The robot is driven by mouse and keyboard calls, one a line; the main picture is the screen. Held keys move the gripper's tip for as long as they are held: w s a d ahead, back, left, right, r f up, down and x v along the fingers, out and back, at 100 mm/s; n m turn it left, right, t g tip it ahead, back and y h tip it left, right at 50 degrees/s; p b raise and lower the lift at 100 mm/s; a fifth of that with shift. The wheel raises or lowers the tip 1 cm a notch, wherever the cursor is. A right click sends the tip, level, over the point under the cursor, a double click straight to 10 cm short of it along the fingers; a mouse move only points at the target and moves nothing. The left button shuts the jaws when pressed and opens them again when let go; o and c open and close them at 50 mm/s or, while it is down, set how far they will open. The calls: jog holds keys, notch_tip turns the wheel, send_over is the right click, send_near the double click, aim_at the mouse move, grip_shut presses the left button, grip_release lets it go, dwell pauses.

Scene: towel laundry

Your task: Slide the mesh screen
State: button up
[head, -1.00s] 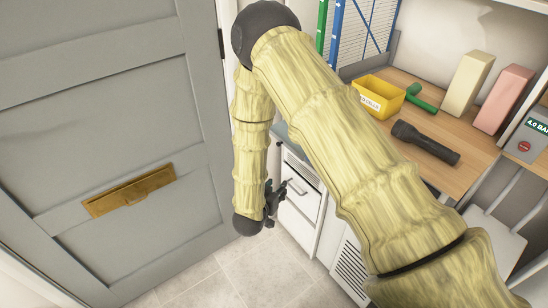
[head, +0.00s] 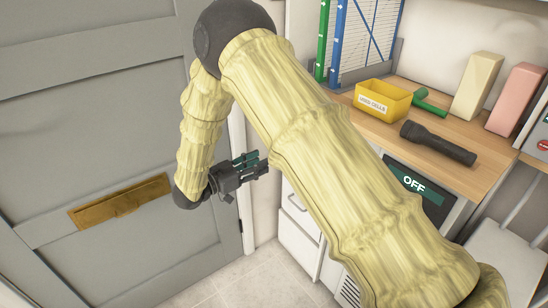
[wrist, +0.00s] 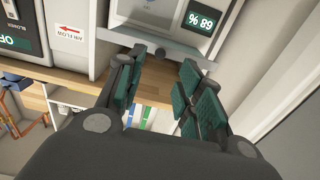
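A fine wire-grid panel (head: 366,30), which looks like the mesh screen, stands upright at the back of the wooden worktop. A blue upright (head: 337,40) and a green upright (head: 323,38) stand at its left side. In the wrist view, blue (wrist: 148,118) and green (wrist: 131,113) strips show between my fingers, below a wooden shelf edge. My gripper (head: 258,164) is in front of the door's right edge, left of the cabinet and apart from the screen. In the wrist view my gripper (wrist: 160,80) has its green-padded fingers spread, with nothing between them.
A yellow bin (head: 382,102), a green-handled tool (head: 428,101), a black flashlight (head: 438,142) and cream (head: 478,85) and pink (head: 516,98) blocks sit on the worktop (head: 460,118). A grey door (head: 100,130) stands at left. Grey machines with displays (wrist: 198,20) show in the wrist view.

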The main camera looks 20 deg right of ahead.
jog(key=x, duration=0.7)
jog(key=shift+f, duration=0.1)
grip_shut()
